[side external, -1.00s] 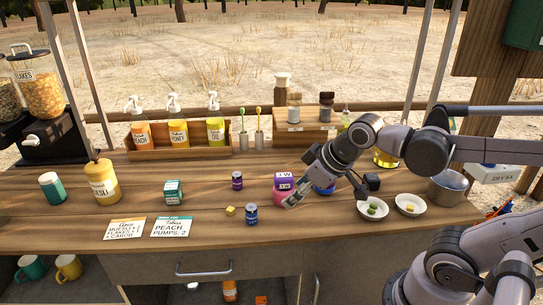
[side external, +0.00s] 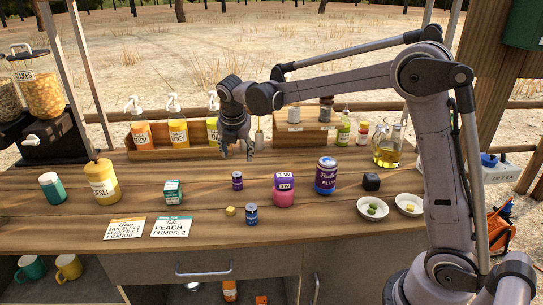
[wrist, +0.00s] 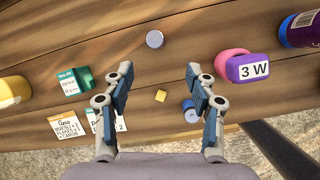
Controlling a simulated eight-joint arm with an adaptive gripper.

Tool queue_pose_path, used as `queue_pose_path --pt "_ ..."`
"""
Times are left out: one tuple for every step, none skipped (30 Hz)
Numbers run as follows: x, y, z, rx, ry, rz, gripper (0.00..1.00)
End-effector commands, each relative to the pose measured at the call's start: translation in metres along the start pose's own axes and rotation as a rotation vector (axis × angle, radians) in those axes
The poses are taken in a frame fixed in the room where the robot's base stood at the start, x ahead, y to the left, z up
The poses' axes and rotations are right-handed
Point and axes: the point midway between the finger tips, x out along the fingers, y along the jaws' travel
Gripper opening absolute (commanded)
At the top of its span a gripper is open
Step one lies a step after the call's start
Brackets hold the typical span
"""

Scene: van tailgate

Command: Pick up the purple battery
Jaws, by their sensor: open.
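The small upright purple cylinder that matches the purple battery (side external: 237,180) stands on the wooden counter near its middle. In the wrist view its round grey-purple top (wrist: 155,39) shows beyond the fingertips, roughly between their lines. My gripper (side external: 237,152) points down, above the counter and apart from the battery. In the wrist view my gripper (wrist: 167,72) has its two fingers spread with nothing between them. A similar blue cylinder (side external: 251,215) stands nearer the front edge; it also shows by the right finger in the wrist view (wrist: 190,112).
A small yellow cube (side external: 231,211) lies beside the blue cylinder. A pink and purple object marked W (side external: 284,190) stands to the right, near a purple jar (side external: 325,176). A green box (side external: 173,191) stands left. The syrup bottle rack (side external: 170,145) is behind.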

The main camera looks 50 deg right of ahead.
Motion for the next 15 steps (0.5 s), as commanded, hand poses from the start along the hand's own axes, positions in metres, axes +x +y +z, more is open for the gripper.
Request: queue_pose_path --pt "0.007 0.006 0.002 -0.054 -0.002 -0.011 0.57" --pt "0.010 0.008 0.003 -0.084 -0.003 -0.017 0.57" --pt "0.014 0.009 0.004 -0.116 -0.004 -0.024 0.57" --pt "0.016 0.011 0.005 -0.136 -0.005 -0.028 0.57" --pt "0.018 0.012 0.005 -0.151 -0.005 -0.031 0.57" --pt "0.020 0.012 0.005 -0.166 -0.005 -0.034 0.57" --pt "0.022 0.013 0.006 -0.173 -0.005 -0.035 0.57" --pt "0.025 0.013 0.006 -0.176 -0.005 -0.036 0.57" --pt "0.030 0.013 0.006 -0.178 -0.005 -0.037 0.57" --pt "0.034 0.013 0.006 -0.179 -0.005 -0.037 0.57" --pt "0.038 0.013 0.006 -0.178 -0.005 -0.037 0.57" --pt "0.044 0.012 0.006 -0.178 -0.005 -0.036 0.57" --pt "0.049 0.012 0.006 -0.178 -0.005 -0.036 0.57" --pt "0.054 0.012 0.006 -0.178 -0.005 -0.036 0.57" --pt "0.059 0.012 0.006 -0.178 -0.005 -0.036 0.57"
